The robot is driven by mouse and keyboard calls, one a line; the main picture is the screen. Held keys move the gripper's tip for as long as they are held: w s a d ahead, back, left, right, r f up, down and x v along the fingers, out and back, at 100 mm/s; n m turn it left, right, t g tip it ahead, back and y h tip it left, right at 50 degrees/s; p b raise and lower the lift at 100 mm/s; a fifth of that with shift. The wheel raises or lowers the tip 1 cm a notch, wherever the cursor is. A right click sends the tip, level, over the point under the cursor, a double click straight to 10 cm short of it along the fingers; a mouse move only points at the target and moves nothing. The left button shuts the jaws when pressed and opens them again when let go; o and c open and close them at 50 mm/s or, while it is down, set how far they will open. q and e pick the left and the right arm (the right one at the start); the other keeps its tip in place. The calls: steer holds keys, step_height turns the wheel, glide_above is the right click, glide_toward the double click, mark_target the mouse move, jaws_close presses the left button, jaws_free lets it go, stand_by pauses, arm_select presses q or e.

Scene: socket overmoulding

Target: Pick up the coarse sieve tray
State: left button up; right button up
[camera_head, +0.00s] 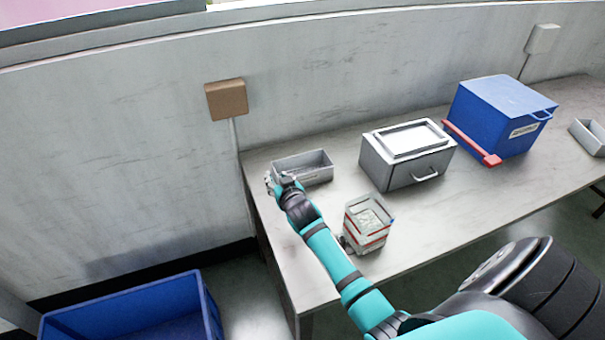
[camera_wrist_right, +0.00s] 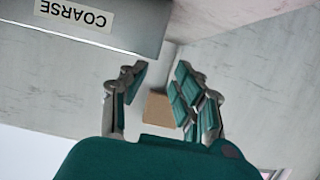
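The coarse sieve tray is a grey open rectangular tray (camera_head: 318,172) at the table's left end, near the wall. In the right wrist view its side (camera_wrist_right: 140,32) with a "COARSE" label fills the upper left. My right gripper (camera_head: 281,181) is at the tray's left front corner in the head view. In the wrist view the right gripper (camera_wrist_right: 160,85) is open, with a clear gap between its fingers. The tray's edge lies just beyond the left finger; I cannot tell if they touch. Nothing is held. My left gripper is not in view.
A clear container with red bands (camera_head: 367,226) stands right of my forearm. A grey metal box with a handle (camera_head: 408,172), a red bar (camera_head: 470,143), a blue box (camera_head: 500,125) and another grey tray (camera_head: 590,137) stand further right. A blue bin (camera_head: 205,305) is lower left.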

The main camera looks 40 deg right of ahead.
steer(key=x, duration=0.5)
steer(key=shift+d+f, duration=0.15)
steer(key=shift+d, duration=0.25)
jaws_close()
